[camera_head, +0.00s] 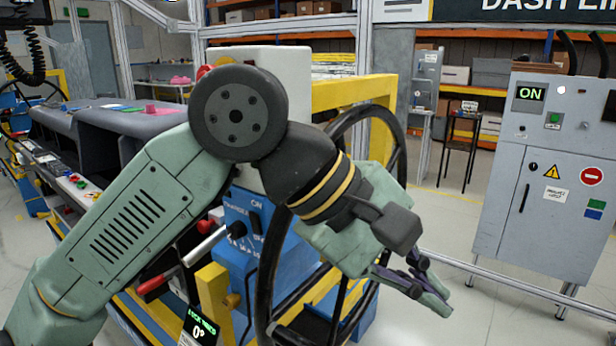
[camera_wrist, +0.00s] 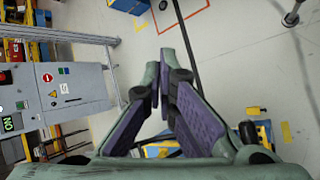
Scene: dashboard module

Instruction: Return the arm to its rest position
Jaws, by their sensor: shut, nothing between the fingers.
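My arm reaches across the middle of the head view, bent at its elbow joint, with the wrist in front of a dark steering wheel (camera_head: 397,140). My gripper (camera_head: 445,306) is at the lower right, pointing down and to the right, with its fingers together and nothing between them. In the wrist view the purple-padded fingers of my gripper (camera_wrist: 166,56) come together at their tips over the pale floor. My arm hides part of the wheel and of the blue unit (camera_head: 240,215) behind it. I cannot tell whether the arm touches the wheel.
A grey control cabinet (camera_head: 545,150) with a lit ON display stands at the right, behind a metal rail (camera_head: 535,298). A grey dashboard (camera_head: 85,118) lies on the line at the left. A yellow frame (camera_head: 345,93) stands behind my arm. Open floor (camera_head: 435,215) lies between wheel and cabinet.

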